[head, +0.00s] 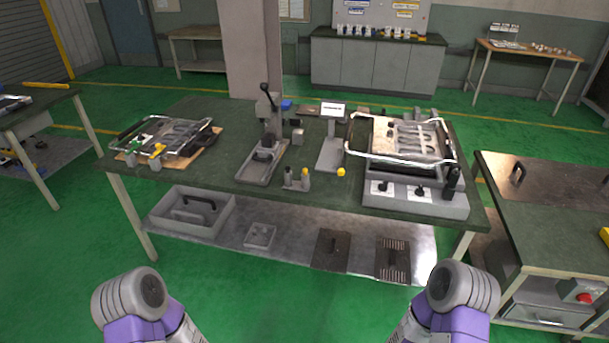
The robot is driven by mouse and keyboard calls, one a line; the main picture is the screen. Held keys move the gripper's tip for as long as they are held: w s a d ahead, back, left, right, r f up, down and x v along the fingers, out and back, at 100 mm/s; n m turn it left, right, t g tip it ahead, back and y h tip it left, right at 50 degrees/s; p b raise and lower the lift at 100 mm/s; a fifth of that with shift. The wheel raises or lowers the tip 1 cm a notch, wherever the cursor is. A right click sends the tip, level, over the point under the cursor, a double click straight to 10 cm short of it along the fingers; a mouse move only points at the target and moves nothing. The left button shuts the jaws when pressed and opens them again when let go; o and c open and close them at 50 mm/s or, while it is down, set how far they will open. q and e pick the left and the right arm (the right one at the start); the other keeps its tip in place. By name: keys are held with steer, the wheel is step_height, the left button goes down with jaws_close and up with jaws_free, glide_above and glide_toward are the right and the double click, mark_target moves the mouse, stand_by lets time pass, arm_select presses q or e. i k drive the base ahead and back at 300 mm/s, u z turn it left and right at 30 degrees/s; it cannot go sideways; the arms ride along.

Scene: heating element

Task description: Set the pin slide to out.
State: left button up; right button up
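I cannot single out the pin slide at this size. A grey fixture (415,197) stands at the right of the green workbench (235,180), with two dark knobs on white plates on its front and a black handle (452,183) at its right corner. A wire-framed plate with looped elements (410,140) lies on top of it. A similar framed plate (165,138) with green and yellow clamps lies at the bench's left end. A lever press (268,135) stands between them. Only my arm links show at the bottom, well short of the bench; neither gripper is in view.
A small display stand (332,140) and small posts (297,180) stand mid-bench. The lower shelf (285,240) holds a grey bin (190,212) and dark plates. A second bench (545,225) stands close at the right. The green floor before the workbench is clear.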

mark_target(265, 154)
steer(key=z, duration=0.5)
steer(key=i, duration=0.65)
steer(key=z, duration=0.3)
